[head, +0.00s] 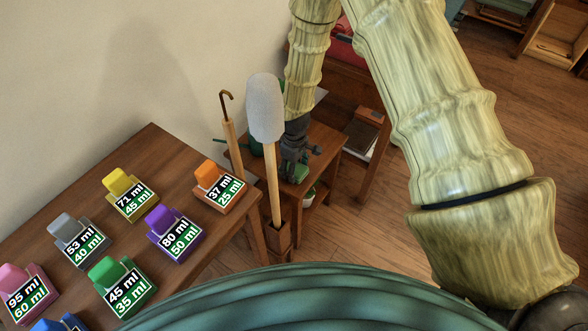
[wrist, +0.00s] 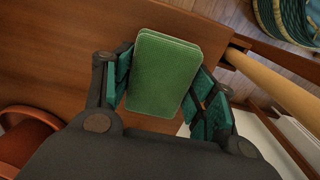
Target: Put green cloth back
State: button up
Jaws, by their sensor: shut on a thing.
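The green cloth (wrist: 163,72) is a folded, textured rectangular pad between the two teal-padded fingers of my gripper (wrist: 164,88) in the wrist view. My gripper is shut on it, with brown wood beneath. In the head view, my gripper (head: 295,165) points down over a small wooden side table (head: 322,140), and the cloth shows as a small green patch (head: 300,173) at its tips. I cannot tell whether the cloth touches the tabletop.
A grey-headed duster (head: 265,108) and a hooked cane (head: 230,135) stand upright close to my gripper's left. A table (head: 150,145) with several coloured labelled blocks fills the left. A white bowl (head: 309,196) sits low beneath the side table. Open floor (head: 500,120) lies right.

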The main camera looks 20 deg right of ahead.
jog(key=shift+f, duration=0.5)
jog(key=o, duration=0.9)
jog(key=shift+f, duration=0.1)
notch_tip(320, 180, up, 12)
jog(key=s+f+m, duration=0.2)
jog(key=s+f, duration=0.7)
jog(key=s, duration=0.1)
jog(key=s+d+f+m, duration=0.1)
jog(key=s+f+m, duration=0.1)
jog(key=s, duration=0.6)
jog(key=s+d+f+m, duration=0.1)
jog(key=s+f, duration=0.3)
jog(key=s, duration=0.5)
jog(key=s+d+f+m, duration=0.1)
jog(key=s+f+m, duration=0.1)
jog(key=s, duration=0.7)
jog(key=shift+s+f+m, duration=0.1)
jog(key=shift+f+m, duration=0.3)
jog(key=shift+m, duration=0.1)
